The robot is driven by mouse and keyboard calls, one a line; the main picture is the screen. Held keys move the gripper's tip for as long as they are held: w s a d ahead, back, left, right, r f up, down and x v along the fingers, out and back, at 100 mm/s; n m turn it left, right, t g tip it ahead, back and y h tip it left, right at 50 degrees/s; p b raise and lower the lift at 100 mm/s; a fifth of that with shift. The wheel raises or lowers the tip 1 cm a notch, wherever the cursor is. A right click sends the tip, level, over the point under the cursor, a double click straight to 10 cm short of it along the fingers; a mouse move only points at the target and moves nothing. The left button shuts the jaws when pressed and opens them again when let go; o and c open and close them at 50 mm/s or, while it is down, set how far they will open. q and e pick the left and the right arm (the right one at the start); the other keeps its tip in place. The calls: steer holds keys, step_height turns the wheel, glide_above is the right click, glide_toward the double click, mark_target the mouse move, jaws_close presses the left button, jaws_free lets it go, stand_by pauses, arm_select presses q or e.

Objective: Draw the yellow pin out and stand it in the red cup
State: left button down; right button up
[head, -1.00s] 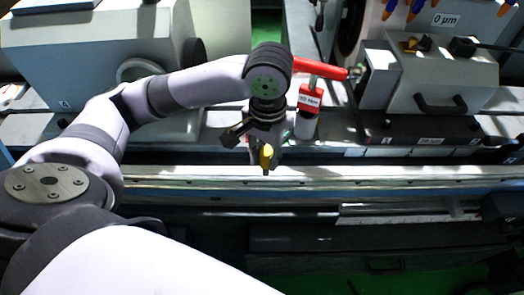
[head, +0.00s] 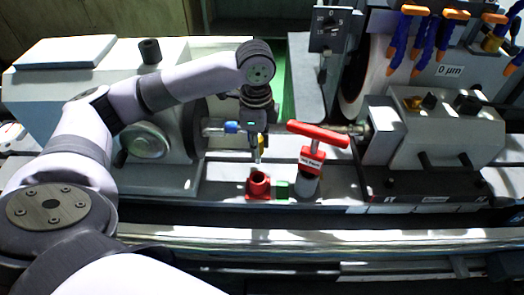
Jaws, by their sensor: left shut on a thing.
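The yellow pin (head: 259,154) hangs roughly upright, tip down, from my left gripper (head: 258,136), which is shut on it. Its upper part is hidden by the fingers. The red cup (head: 258,188) stands on the grinder table below the pin, its dark round opening facing up. The pin's lower end appears just above or behind the cup's rim, apart from it; the exact depth is hard to tell. My right gripper is not in view.
A red T-handle (head: 318,134) on a labelled post stands right of the cup. A small green block (head: 282,189) is beside the cup. The workpiece with a blue part (head: 232,127) lies behind my gripper. The tailstock (head: 440,130) is at right.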

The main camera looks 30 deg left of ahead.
arm_select(q)
steer(key=shift+w+a+r, duration=0.1)
stand_by(0.3)
steer(key=shift+r+p, duration=0.2)
steer(key=shift+p, duration=0.6)
step_height(320, 180, down, 2)
steer(key=shift+b, duration=0.4)
steer(key=shift+f+b, duration=0.55)
steer(key=shift+f, duration=1.55)
steer(key=shift+r+p, duration=0.1)
steer(key=shift+p, duration=0.55)
